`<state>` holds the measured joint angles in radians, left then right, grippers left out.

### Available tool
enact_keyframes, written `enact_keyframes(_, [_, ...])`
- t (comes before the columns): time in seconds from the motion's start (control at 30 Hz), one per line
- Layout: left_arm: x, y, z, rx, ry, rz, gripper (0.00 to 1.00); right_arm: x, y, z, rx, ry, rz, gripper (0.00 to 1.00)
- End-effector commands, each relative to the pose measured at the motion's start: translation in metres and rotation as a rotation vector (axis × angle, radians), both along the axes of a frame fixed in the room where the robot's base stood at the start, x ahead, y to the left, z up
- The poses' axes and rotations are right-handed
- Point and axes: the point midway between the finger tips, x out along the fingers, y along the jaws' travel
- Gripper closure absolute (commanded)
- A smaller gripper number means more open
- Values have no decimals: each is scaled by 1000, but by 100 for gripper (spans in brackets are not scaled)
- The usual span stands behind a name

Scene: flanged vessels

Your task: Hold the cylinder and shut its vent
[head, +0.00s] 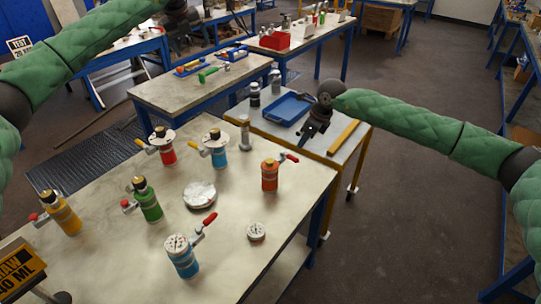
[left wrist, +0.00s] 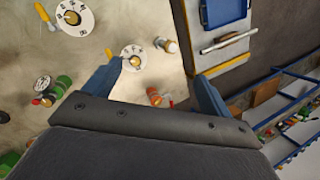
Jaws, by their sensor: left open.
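Several small cylinders with side valve handles stand upright on the near table: a yellow one (head: 66,219), a green one (head: 149,206), a red one (head: 167,154), a blue one with a white flange (head: 218,155), an orange one (head: 269,179) and a front blue one (head: 184,262) with a white dial on top. I cannot tell which is the task's cylinder or whether its vent is open. My left gripper (left wrist: 155,88) is open and empty above the table in the left wrist view. My right gripper (head: 311,130) is over the side cart; its fingers are unclear.
A white round disc (head: 199,195) and a small dial (head: 256,232) lie on the near table (head: 110,270). A yellow sign (head: 20,272) stands front left. Floor at right is clear.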

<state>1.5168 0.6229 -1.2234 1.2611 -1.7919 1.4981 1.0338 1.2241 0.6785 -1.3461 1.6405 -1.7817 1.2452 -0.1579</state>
Motion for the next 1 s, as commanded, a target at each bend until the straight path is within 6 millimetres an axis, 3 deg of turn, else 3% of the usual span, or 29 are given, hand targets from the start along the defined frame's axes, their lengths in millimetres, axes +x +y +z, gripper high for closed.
enact_keyframes(0.17, [-3,-37,-21,141,12,-93,16,0,0,0,0,0,0,64])
enact_keyframes(0.43, [-17,-84,-82,245,53,-278,16,0,0,0,0,0,0,64])
enact_keyframes(0.67, [-47,-139,-164,303,111,-518,16,0,0,0,0,0,0,64])
enact_keyframes(1.0, [-115,-217,-283,327,191,-905,16,0,0,0,0,0,0,64])
